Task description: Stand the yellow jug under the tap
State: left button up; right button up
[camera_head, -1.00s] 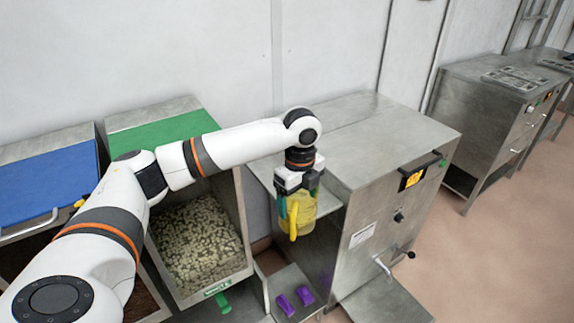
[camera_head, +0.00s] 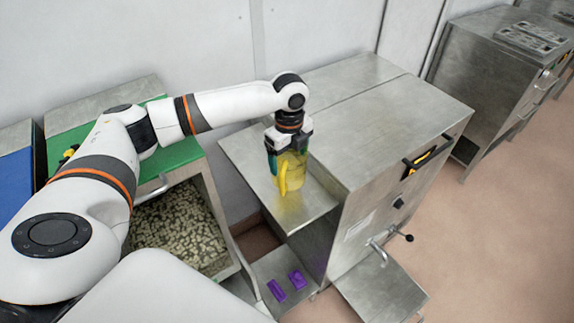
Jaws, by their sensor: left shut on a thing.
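The yellow jug (camera_head: 293,172) is upright in my left gripper (camera_head: 287,148), which is shut on it from above. Its yellow handle faces the camera. The jug shows over the steel side shelf (camera_head: 245,160) of the machine, with a yellow reflection below it; I cannot tell whether its base touches the shelf. The tap (camera_head: 378,250), with a black-knobbed lever, sticks out low from the machine's front, to the right of and below the jug in the picture. A steel ledge (camera_head: 388,295) lies below the tap, bare. My right gripper is not in view.
The steel machine (camera_head: 400,115) stands right of the jug. Two purple blocks (camera_head: 287,284) lie on a low steel surface beneath the shelf. Open floor lies to the right.

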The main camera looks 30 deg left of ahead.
aim_at(289, 168)
pick_arm(q)
jog(key=f, duration=0.3)
jog(key=shift+w+a+f+p, duration=0.15)
jog(key=shift+a+p, duration=0.05)
jog(key=shift+p, duration=0.1)
jog(key=shift+w+f, duration=0.1)
jog(key=shift+f, duration=0.8)
jog(key=shift+d, duration=0.1)
jog(key=shift+f, duration=0.1)
jog(key=o, duration=0.9)
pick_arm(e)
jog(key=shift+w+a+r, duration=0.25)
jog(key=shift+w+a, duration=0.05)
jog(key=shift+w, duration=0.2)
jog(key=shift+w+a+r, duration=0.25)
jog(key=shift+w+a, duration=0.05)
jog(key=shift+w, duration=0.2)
